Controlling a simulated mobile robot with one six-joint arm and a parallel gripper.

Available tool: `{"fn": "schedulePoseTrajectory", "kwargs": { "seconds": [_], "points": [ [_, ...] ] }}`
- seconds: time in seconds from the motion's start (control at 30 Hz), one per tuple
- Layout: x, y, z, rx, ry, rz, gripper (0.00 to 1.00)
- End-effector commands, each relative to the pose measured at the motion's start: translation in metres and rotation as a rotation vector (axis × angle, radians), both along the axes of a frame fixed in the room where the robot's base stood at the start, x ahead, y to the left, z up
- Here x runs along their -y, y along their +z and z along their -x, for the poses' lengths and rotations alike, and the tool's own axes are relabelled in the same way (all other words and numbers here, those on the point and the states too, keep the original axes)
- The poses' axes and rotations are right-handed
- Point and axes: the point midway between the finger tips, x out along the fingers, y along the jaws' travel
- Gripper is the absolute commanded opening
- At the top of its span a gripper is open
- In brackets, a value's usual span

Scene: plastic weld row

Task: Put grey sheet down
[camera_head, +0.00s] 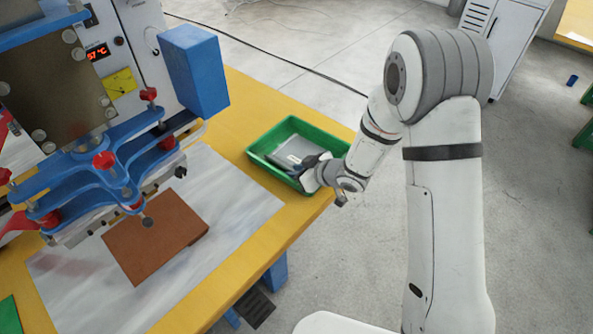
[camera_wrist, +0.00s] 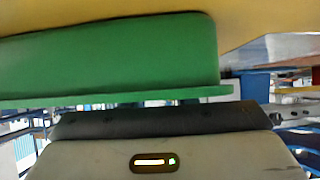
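The grey sheet (camera_head: 297,151) shows in the head view inside the green tray (camera_head: 262,139), near the tray's right end. My gripper (camera_head: 314,163) is at the tray's right end, reaching in over the rim beside the sheet. The arm hides part of the tray edge, and the fingertips are too small to make out. In the wrist view the green tray wall (camera_wrist: 110,60) fills the upper part. A dark grey band lies in front of my pale wrist housing; I cannot tell whether it is a finger or the sheet.
The yellow table (camera_head: 290,228) holds the tray near its right corner. A blue and white machine (camera_head: 110,165) stands at the left, above a brown sheet (camera_head: 160,240) on a pale mat (camera_head: 230,190). A blue box (camera_head: 195,70) juts out behind the tray's left.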

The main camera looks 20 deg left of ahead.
Motion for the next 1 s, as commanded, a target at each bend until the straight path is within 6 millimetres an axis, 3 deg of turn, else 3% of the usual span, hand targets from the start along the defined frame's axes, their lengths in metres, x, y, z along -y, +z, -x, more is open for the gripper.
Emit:
{"fn": "schedulePoseTrajectory", "kwargs": {
  "seconds": [0.17,0.7,1.0],
  "points": [
    [0.000,0.005,0.000,0.001,-0.001,0.000,0.25],
    [0.079,0.062,0.027,0.001,-0.005,-0.001,0.25],
    [0.094,0.071,0.034,0.000,-0.001,0.000,0.25]
  ]
}}
